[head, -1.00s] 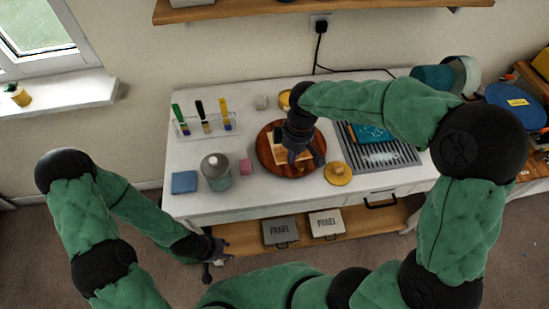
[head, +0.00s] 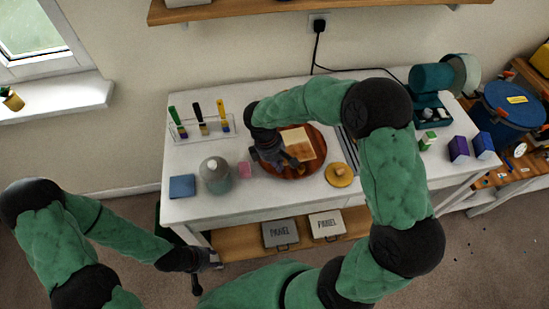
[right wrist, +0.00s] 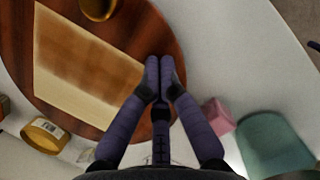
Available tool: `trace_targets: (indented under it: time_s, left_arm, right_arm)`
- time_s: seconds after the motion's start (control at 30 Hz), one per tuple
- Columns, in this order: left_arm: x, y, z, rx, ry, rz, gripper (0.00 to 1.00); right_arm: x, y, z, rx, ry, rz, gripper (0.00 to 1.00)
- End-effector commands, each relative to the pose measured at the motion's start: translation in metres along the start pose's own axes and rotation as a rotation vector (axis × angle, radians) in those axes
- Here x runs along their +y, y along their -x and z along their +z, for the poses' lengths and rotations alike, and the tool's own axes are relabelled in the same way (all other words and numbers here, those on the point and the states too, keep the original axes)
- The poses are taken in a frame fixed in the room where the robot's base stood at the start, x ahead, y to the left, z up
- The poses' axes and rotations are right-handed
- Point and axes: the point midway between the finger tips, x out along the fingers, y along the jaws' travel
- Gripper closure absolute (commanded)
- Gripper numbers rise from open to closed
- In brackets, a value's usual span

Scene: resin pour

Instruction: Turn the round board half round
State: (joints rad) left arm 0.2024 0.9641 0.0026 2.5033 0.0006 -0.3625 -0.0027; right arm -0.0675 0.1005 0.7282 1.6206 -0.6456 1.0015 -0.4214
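The round board (head: 316,166) is a dark reddish-brown wooden disc on the white table, with a pale rectangular panel (head: 297,143) on it. It fills the upper left of the right wrist view (right wrist: 148,22), where the panel (right wrist: 75,60) shows a browner patch. My right gripper (head: 284,162) is over the left side of the board. In the right wrist view its fingertips (right wrist: 159,75) are together at the board's rim, with nothing visible between them; contact with the rim is unclear. My left gripper (head: 207,275) is low in front of the table, fingers apart and empty.
A pink block (head: 244,169) and a grey-green jar (head: 217,179) stand left of the board. A yellow knobbed disc (head: 339,175) sits close to its right. A brush rack (head: 204,129) stands at back left. A blue square (head: 182,186) lies at front left.

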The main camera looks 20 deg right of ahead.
Motion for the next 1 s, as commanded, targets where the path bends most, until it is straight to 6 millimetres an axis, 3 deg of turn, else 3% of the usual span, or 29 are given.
trace_targets:
  time_s: [0.1,0.3,1.0]
  left_arm:
    - [-0.001,-0.003,0.000,0.000,0.000,0.000,0.60]
    - [-0.002,-0.004,0.000,0.000,0.000,0.000,0.60]
    - [0.000,-0.001,0.000,0.001,0.000,0.000,0.60]
  right_arm:
    - [0.000,-0.005,0.020,-0.002,-0.003,0.000,1.00]
    - [0.000,-0.008,0.036,-0.002,-0.001,-0.001,1.00]
    - [0.001,-0.009,0.044,-0.002,0.048,0.012,1.00]
